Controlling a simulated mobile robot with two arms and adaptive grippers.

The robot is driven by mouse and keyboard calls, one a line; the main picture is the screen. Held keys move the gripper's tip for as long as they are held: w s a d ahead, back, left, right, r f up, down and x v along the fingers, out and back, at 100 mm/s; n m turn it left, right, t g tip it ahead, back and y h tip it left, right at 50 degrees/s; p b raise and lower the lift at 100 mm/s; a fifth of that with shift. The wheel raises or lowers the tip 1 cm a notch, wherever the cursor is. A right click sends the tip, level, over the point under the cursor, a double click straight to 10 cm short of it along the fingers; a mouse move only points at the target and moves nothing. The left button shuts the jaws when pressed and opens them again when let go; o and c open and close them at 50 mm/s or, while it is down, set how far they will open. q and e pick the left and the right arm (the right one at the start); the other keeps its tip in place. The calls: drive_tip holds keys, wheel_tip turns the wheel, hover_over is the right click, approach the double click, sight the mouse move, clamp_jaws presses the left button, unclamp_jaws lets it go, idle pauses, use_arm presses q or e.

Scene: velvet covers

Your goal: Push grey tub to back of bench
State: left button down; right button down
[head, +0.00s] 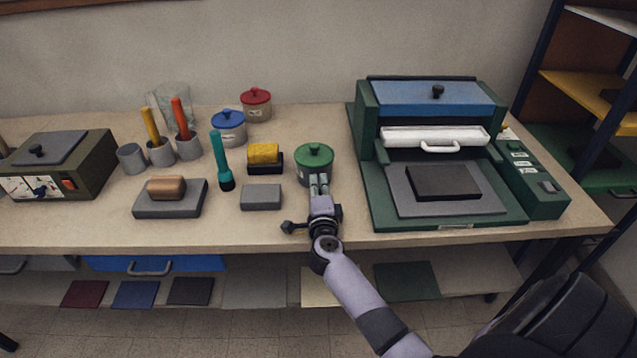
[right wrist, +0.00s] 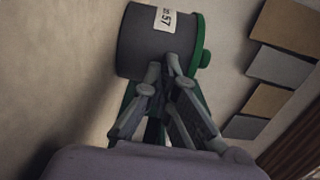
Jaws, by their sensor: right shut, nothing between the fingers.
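The grey tub (head: 303,172) has a green lid with a knob and stands upright on the bench (head: 285,225), left of the green machine. In the right wrist view the tub (right wrist: 140,48) shows its grey wall, a white label and the green lid. My right gripper (head: 318,180) is shut and empty, at the near side of the tub. Its fingertips (right wrist: 168,66) overlap the tub's wall in the right wrist view; I cannot tell whether they touch it. The gripper hides part of the tub's front. My left gripper is not in view.
A blue-lidded tub (head: 229,130) and a red-lidded tub (head: 257,106) stand behind to the left. A yellow-topped block (head: 263,153) sits close left of the grey tub, and the green press (head: 375,190) close right. The bench behind the tub looks clear to the wall.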

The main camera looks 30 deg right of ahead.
drive_tip(key=shift+w+d, duration=0.15)
drive_tip(key=x, duration=0.7)
drive_tip(key=shift+w+d, duration=0.1)
drive_tip(key=shift+w, duration=0.05)
idle(0.3)
